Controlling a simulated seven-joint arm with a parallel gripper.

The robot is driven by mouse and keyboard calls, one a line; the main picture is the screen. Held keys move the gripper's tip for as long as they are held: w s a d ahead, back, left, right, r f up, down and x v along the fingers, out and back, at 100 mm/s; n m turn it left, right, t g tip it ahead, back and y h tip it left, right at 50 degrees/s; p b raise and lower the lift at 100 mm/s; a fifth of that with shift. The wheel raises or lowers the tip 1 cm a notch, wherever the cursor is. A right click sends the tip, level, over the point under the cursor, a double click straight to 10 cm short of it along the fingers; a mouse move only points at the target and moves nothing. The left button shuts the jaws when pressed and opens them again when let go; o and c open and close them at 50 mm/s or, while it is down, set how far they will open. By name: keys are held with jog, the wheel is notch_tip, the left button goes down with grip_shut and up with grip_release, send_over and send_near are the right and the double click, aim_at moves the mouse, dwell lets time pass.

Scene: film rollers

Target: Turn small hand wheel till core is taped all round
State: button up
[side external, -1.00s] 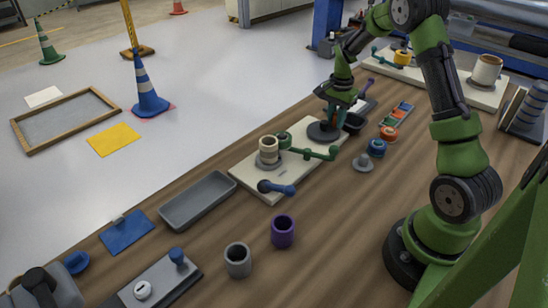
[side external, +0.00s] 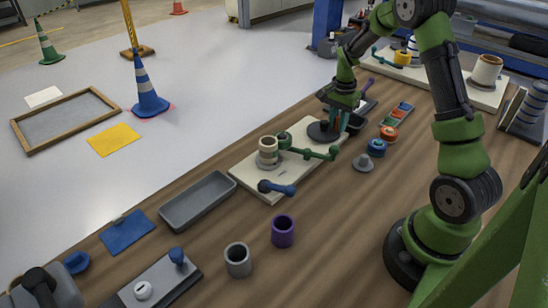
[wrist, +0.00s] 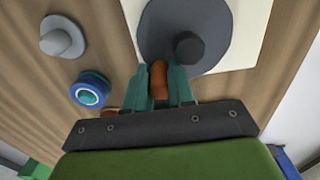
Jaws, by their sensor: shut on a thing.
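A cream board (side external: 243,172) carries a beige core (side external: 268,147) standing upright on a grey round base. A green jointed arm (side external: 308,152) lies beside the core. The small hand wheel, a dark grey disc (side external: 320,135), sits at the board's far end. In the wrist view the wheel (wrist: 155,35) shows a dark hub in its middle and an orange-brown knob (wrist: 158,82) near its rim. My gripper (wrist: 160,72) is shut on this knob, teal fingers on either side; it also shows over the wheel in the side view (side external: 344,119). How much tape is on the core is too small to tell.
A dark blue lever (side external: 277,188) lies at the board's near edge. Right of the board are a grey flanged piece (side external: 363,163), a blue roll (side external: 376,147) and an orange roll (side external: 389,133). A grey tray (side external: 197,201), purple cup (side external: 283,231) and grey cup (side external: 238,260) stand nearer.

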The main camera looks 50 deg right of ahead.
aim_at(333, 136)
jog(key=shift+s+a, duration=0.25)
jog(key=shift+a, duration=0.55)
jog(key=shift+a, duration=0.65)
